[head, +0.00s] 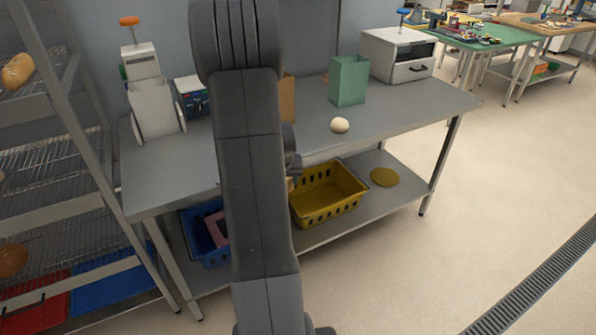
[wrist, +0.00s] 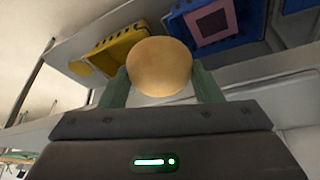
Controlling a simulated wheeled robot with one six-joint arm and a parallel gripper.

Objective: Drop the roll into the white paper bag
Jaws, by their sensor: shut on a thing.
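My gripper (wrist: 160,82) is shut on a round tan roll (wrist: 160,66), with a green finger on each side of it in the wrist view. In the head view my arm hides nearly all of the gripper and the held roll, in front of the table. I cannot make out a white paper bag in either view. A green bag (head: 348,82) stands upright and open on the table, and a brown bag (head: 287,97) shows partly behind my arm. A pale round roll or dough ball (head: 340,125) lies on the tabletop in front of the green bag.
The grey metal table (head: 400,112) has a white oven (head: 397,54) at right and a white machine (head: 153,95) at left. The lower shelf holds a yellow crate (head: 328,196), a blue crate (head: 200,240) and a yellow disc (head: 384,177). A rack (head: 60,150) stands at left; floor is clear at right.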

